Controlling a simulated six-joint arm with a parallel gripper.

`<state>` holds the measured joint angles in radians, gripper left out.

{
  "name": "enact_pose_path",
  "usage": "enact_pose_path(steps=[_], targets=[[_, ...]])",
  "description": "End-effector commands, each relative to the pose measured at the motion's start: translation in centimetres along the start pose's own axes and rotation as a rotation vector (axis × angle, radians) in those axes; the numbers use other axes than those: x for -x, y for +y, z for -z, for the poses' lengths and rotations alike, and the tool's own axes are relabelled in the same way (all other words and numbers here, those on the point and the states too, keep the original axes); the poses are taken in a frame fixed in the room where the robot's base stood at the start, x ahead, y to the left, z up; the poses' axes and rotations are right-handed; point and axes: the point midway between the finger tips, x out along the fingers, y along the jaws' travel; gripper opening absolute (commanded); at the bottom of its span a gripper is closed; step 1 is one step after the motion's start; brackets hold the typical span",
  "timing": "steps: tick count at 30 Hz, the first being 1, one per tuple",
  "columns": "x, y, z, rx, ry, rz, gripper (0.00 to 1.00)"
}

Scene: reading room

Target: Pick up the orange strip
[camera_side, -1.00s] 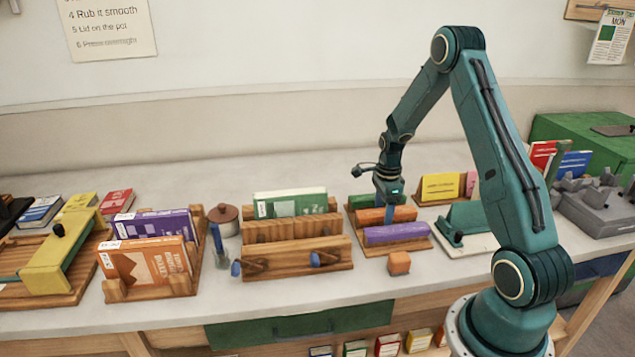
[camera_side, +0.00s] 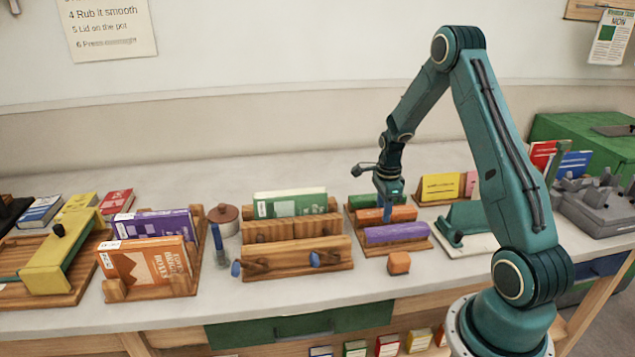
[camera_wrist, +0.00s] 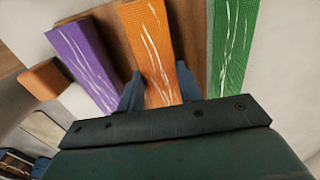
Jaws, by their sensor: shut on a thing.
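The orange strip (camera_side: 402,214) lies in the middle of a wooden rack (camera_side: 418,246), between a green strip (camera_side: 364,201) behind it and a purple strip (camera_side: 397,233) in front. In the wrist view the orange strip (camera_wrist: 150,50) runs between the two blue-grey fingers of my gripper (camera_wrist: 160,90), with the purple strip (camera_wrist: 84,60) to the left and the green strip (camera_wrist: 234,45) to the right. My gripper (camera_side: 388,215) is shut on the orange strip from above. The strip still appears to be at rack level.
A small orange block (camera_side: 399,263) sits on the table in front of the rack. A wooden press (camera_side: 297,262) with a green book (camera_side: 290,204) stands to the left. A yellow book (camera_side: 442,187) stands behind to the right, near a green tool (camera_side: 464,222).

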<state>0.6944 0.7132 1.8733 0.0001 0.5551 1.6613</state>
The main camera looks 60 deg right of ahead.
Motion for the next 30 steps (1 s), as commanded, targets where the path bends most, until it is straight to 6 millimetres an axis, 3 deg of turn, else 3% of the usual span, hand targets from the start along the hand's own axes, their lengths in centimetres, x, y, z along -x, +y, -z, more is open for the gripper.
enact_pose_path(steps=[11,30], targets=[[2.8,-0.1,0.0,0.0,0.0,0.003,0.14],[15.7,-0.1,0.0,0.0,-0.001,0.005,0.14]])
